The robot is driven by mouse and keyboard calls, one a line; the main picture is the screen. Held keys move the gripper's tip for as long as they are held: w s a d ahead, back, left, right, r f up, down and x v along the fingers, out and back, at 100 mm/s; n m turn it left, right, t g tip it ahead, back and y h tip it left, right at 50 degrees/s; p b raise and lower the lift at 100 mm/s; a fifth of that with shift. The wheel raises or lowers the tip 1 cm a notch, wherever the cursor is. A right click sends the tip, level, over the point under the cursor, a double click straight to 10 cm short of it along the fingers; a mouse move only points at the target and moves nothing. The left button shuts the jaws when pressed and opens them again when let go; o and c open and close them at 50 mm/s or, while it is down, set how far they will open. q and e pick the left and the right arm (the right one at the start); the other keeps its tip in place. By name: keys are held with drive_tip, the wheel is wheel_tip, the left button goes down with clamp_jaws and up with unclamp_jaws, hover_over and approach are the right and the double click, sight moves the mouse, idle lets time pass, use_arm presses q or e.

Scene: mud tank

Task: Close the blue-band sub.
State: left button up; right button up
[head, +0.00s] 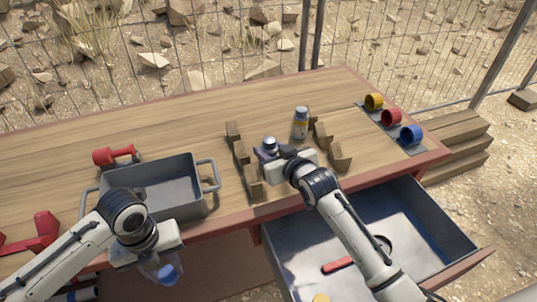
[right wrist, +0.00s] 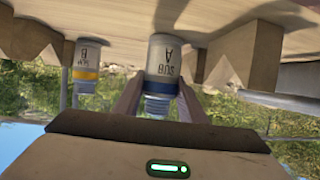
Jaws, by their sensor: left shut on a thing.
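The blue-band sub (head: 270,144) is a grey cylinder standing among wooden blocks on the bench. My left gripper (head: 163,266) is shut on a small blue cap (head: 169,274) in front of the bench's near edge. The cap is partly hidden by the gripper.
A yellow-band sub (head: 300,123) stands close behind, among wooden blocks (head: 340,156). A grey tray (head: 165,174) and a red tool (head: 115,156) are at left. Yellow, red and blue cups (head: 411,135) sit on a strip at right. An open drawer (head: 440,226) juts out below.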

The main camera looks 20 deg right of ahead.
drive_tip(key=shift+r, duration=0.1)
drive_tip(key=shift+c, duration=1)
use_arm(q)
drive_tip(key=shift+r, duration=0.25)
use_arm(e)
wheel_tip(320, 180, up, 10)
drive_tip(key=o, duration=0.8)
drive_tip(key=shift+c, duration=0.2)
clamp_jaws()
